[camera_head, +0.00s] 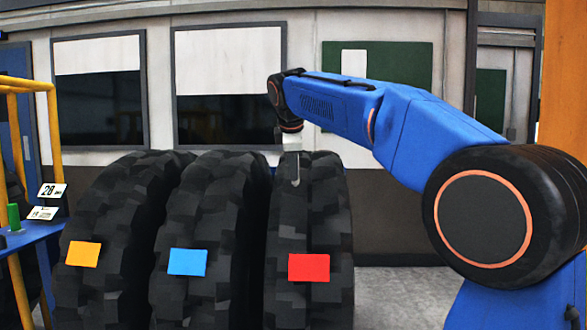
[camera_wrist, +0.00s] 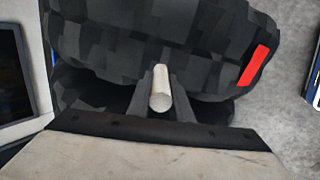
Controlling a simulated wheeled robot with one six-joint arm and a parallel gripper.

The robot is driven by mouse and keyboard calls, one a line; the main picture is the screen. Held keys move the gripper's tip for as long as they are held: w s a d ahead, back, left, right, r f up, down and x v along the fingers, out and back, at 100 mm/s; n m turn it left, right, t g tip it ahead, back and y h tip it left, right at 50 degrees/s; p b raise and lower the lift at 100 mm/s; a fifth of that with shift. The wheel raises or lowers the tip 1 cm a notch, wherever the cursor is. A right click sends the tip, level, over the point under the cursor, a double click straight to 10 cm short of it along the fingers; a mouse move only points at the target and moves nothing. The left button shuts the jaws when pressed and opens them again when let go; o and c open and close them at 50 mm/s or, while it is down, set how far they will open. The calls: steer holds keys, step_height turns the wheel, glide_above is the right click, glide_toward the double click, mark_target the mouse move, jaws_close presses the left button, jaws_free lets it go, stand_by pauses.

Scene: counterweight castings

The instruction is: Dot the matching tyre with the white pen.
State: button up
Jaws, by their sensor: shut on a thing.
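Three big black tyres stand upright in a row in the head view. The left tyre (camera_head: 98,225) bears an orange tag (camera_head: 82,254), the middle tyre (camera_head: 205,220) a blue tag (camera_head: 187,262), and the right tyre (camera_head: 330,220) a red tag (camera_head: 309,267). My gripper (camera_head: 294,160) is at the upper tread of the red-tagged tyre. In the wrist view my gripper (camera_wrist: 160,84) is shut on the white pen (camera_wrist: 160,90), which points toward the tread (camera_wrist: 170,40). I cannot tell whether its tip touches. No white dot shows.
A windowed wall (camera_head: 157,60) is behind. Grey floor (camera_head: 400,295) is open right of the tyres.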

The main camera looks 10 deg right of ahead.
steer(key=shift+w+d+f, duration=0.1)
steer(key=shift+w+f, duration=0.15)
steer(key=shift+f, duration=0.2)
stand_by(0.9)
steer(key=shift+r, duration=0.1)
steer(key=shift+v, duration=2.9)
steer(key=shift+s, duration=0.1)
